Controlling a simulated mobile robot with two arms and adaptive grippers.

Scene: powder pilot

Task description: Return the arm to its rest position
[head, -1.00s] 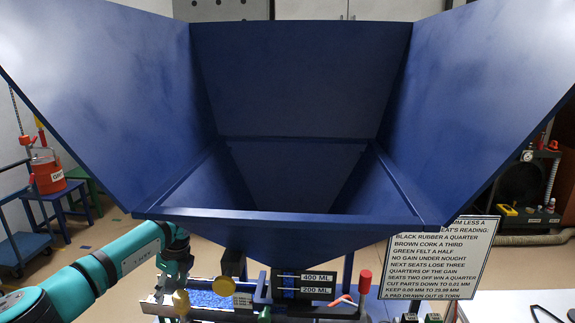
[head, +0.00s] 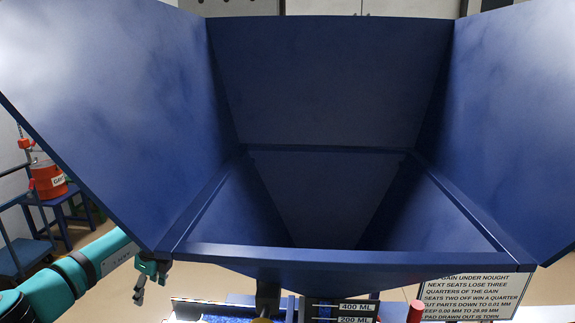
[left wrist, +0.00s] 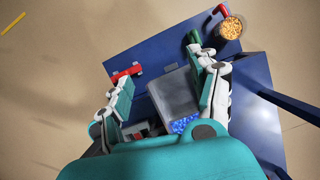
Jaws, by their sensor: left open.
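My left arm comes in from the lower left in the head view. Its gripper (head: 150,272) hangs under the left edge of the large blue hopper (head: 340,254), partly hidden by it. In the left wrist view my left gripper (left wrist: 162,58) has its two fingers spread wide apart with nothing between them. Below the fingers is a blue table (left wrist: 150,30) with a grey tray (left wrist: 172,95) and a patch of blue granules (left wrist: 184,123). My right gripper is not in view.
A red-handled cup of yellowish pieces (left wrist: 230,27) stands at the table's far corner. In the head view a sign (head: 470,290) is at the lower right. A red container (head: 47,178) sits on a blue stool at the left. Open floor lies left of the table.

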